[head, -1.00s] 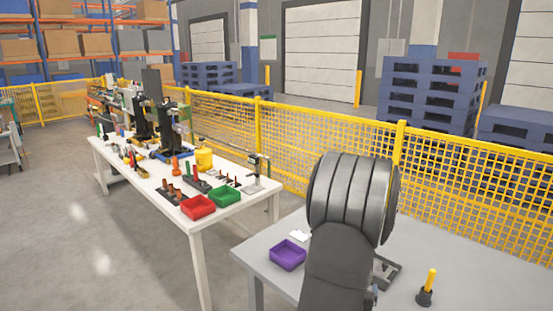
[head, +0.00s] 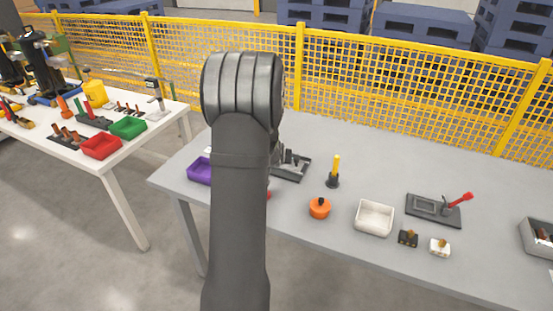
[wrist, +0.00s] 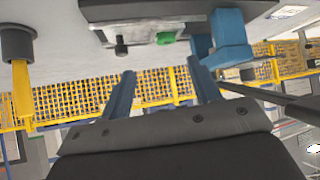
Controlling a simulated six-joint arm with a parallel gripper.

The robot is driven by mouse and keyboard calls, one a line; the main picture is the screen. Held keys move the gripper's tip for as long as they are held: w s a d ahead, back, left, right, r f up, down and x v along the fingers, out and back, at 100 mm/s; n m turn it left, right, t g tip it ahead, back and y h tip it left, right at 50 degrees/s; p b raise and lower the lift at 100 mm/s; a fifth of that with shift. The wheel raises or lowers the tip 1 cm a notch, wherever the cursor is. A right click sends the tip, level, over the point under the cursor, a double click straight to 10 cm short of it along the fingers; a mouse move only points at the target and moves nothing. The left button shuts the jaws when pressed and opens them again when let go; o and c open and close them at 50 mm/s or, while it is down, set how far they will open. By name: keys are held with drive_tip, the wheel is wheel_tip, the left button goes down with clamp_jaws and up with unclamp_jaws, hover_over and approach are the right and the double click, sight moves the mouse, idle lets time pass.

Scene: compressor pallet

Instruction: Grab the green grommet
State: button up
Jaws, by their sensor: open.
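A small green piece, likely the green grommet (wrist: 165,38), shows at the top of the wrist view on a dark grey fixture (wrist: 148,22). A short dark knob stands beside it. The wrist view appears upside down. My gripper (wrist: 160,70) is open and empty, its two blue fingers apart and pointing towards the fixture. The green piece appears between the finger directions, apart from the fingers. In the head view the dark fixture (head: 293,167) is partly hidden by my arm, and the grommet and my gripper cannot be seen there.
A blue block (wrist: 231,35) is by the right finger in the wrist view. A yellow peg in a dark holder (head: 333,172), an orange pot (head: 320,208), a white bin (head: 375,218) and a purple bin (head: 199,170) stand on the grey table (head: 340,135). The back of the table is clear.

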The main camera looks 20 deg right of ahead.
drive_tip(key=w+d+r+g+y, duration=0.3)
drive_tip(key=w+r+g, duration=0.25)
drive_tip(key=r, duration=0.55)
drive_tip(key=x, duration=1.2)
drive_tip(key=shift+w+a+r, duration=0.1)
drive_tip(key=shift+w, duration=0.2)
drive_tip(key=shift+s+a+x, duration=0.1)
drive_tip(key=shift+a+x, duration=0.05)
drive_tip(key=shift+x, duration=1.2)
drive_tip(key=shift+s+a+x, duration=0.15)
drive_tip(key=shift+x, duration=1.2)
drive_tip(key=c, duration=1.1)
